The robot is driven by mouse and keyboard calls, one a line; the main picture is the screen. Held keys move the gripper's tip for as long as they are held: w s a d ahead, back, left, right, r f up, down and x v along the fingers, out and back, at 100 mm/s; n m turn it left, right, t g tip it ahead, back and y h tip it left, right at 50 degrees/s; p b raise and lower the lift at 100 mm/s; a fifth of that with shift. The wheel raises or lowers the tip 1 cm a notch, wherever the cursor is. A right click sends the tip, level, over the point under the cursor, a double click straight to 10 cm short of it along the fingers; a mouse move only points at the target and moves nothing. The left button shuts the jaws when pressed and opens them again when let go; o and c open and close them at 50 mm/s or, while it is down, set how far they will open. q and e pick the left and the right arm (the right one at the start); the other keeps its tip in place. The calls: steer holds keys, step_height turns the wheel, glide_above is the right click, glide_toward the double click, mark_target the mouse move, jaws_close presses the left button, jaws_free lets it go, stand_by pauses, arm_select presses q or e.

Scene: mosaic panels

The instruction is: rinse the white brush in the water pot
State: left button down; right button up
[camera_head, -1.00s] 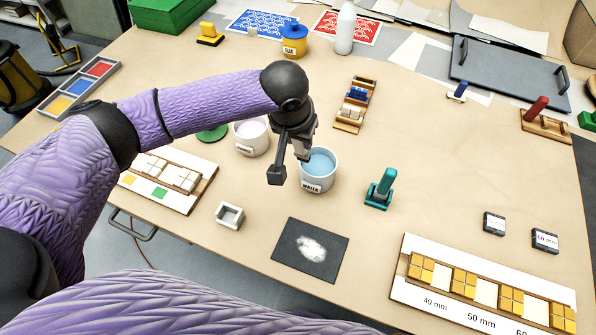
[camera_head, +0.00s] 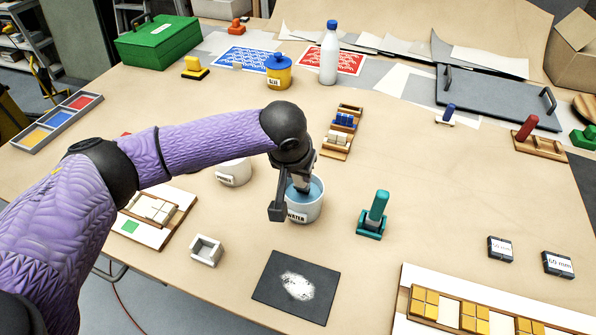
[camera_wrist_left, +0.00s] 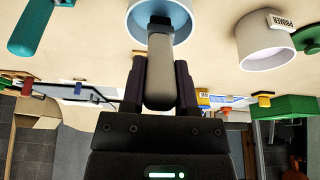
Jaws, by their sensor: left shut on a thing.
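The white water pot (camera_head: 314,210), labelled WATER and holding blue water, stands near the middle of the table. My left gripper (camera_head: 302,181) is right above its mouth. In the left wrist view the gripper (camera_wrist_left: 160,88) is shut on the pale handle of the white brush (camera_wrist_left: 159,72). The brush's dark far end points into the pot (camera_wrist_left: 186,14). The bristles are hidden, so I cannot tell how deep they are in the water. My right gripper is not in view.
The primer pot (camera_head: 232,174) stands left of the water pot, partly behind my arm. A teal upright tool (camera_head: 375,212) stands close on the right. A dark square panel with a white patch (camera_head: 268,281) and a small white open box (camera_head: 206,251) lie in front.

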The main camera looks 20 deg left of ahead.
arm_select(q)
steer(key=shift+r, duration=0.1)
stand_by(0.7)
steer(key=shift+f, duration=0.5)
steer(key=shift+s+f+p, duration=0.15)
steer(key=shift+p, duration=0.25)
stand_by(1.7)
step_height(320, 180, up, 8)
steer(key=p, duration=0.9)
steer(key=shift+f, duration=0.45)
